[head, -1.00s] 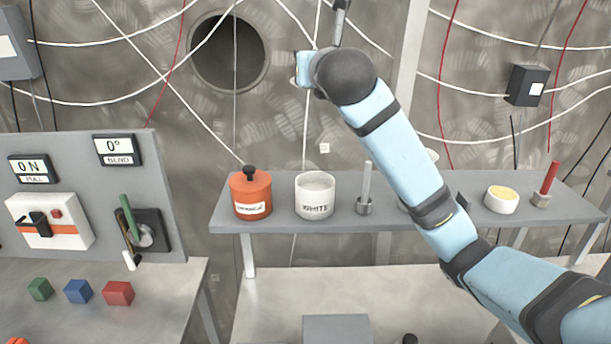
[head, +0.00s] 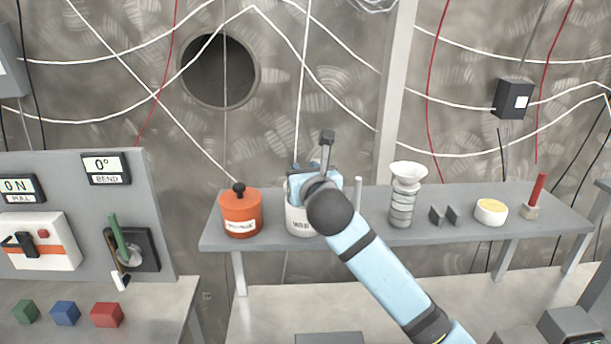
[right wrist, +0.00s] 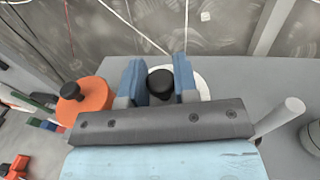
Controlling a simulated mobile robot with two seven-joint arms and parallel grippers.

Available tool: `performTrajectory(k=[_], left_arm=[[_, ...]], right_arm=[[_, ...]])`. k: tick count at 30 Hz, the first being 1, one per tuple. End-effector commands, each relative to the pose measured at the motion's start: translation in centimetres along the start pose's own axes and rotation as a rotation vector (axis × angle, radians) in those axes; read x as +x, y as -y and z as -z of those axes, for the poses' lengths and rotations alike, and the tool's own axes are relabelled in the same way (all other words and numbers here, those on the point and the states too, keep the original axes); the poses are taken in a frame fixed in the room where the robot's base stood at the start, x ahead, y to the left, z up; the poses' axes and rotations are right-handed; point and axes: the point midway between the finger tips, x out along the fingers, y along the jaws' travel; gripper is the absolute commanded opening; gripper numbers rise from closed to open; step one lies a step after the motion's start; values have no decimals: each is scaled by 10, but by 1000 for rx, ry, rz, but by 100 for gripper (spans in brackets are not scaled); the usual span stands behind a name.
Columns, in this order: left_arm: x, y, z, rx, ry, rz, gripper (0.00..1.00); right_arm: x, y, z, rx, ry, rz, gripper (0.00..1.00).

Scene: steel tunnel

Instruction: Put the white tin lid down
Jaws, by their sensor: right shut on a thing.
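The white tin (head: 297,221) stands on the grey shelf, partly hidden behind my right gripper and arm. My right gripper (head: 300,184) is directly at the tin's top. In the right wrist view its two blue fingers (right wrist: 160,88) are closed around the black knob (right wrist: 159,82) of the white tin lid (right wrist: 204,84). The pale rim of the lid shows behind and right of the fingers. Whether the lid touches the tin's rim or hangs just above it is hidden. My left gripper is not in view.
An orange tin (head: 241,213) with a black-knobbed lid stands close left. A grey upright rod (head: 358,193) stands close right. Farther right on the shelf (head: 460,226) are a stacked white-topped piece (head: 404,195), a yellow-filled dish (head: 491,211) and a red-handled tool (head: 535,195).

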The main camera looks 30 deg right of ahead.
Motion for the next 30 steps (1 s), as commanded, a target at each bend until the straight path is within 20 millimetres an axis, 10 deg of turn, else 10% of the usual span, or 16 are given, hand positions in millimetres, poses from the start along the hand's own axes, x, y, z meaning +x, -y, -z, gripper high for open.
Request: performTrajectory(k=[24,25,30], left_arm=[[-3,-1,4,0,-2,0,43],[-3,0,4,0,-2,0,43],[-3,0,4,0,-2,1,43]], right_arm=[[1,0,19,0,1,-1,5],[1,0,19,0,1,-1,35],[1,0,19,0,1,-1,53]])
